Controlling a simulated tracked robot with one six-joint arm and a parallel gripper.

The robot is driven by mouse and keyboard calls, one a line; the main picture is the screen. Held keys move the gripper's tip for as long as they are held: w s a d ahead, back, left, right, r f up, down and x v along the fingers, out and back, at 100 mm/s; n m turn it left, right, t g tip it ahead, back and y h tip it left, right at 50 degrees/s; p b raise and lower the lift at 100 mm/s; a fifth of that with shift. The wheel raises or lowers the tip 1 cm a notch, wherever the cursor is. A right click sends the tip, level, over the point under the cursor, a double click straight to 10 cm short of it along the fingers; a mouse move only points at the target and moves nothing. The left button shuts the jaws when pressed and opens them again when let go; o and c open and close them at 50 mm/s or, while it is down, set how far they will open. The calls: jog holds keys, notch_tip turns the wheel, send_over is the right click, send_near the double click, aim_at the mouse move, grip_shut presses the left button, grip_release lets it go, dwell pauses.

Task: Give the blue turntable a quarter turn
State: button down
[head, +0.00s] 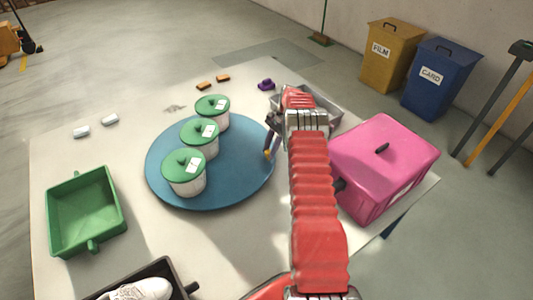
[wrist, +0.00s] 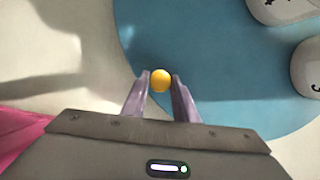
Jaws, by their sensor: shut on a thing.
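The blue turntable (head: 235,178) is a round disc lying on the pale table, and it also fills much of the wrist view (wrist: 215,50). Three white pots with green lids stand on it in a row: a near pot (head: 184,173), a middle pot (head: 200,138) and a far pot (head: 212,111). A yellow round knob (wrist: 161,80) sits near the turntable's rim. My gripper (wrist: 161,88) is shut on the yellow knob, with one finger on each side. In the head view my gripper (head: 268,150) is at the turntable's right edge, and the knob is mostly hidden.
A pink box (head: 385,160) stands close to the right of my arm, with a grey tray (head: 325,105) behind it. A green bin (head: 86,212) is at the left. A dark tray with a white shoe (head: 140,290) is at the front. Small items lie along the back.

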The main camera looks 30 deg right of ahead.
jog(key=shift+w+d+f+n, duration=0.1)
jog(key=shift+w+d+n, duration=0.5)
jog(key=shift+w, duration=0.4)
jog(key=shift+w+d+g, duration=0.1)
jog(key=shift+g, duration=0.2)
jog(key=c, duration=1.4)
grip_release()
jog(key=shift+c, duration=0.2)
jog(key=shift+d, duration=0.1)
jog(key=shift+r, duration=0.25)
notch_tip(320, 180, up, 10)
jog(key=shift+f, duration=0.2)
jog(key=shift+c, duration=0.2)
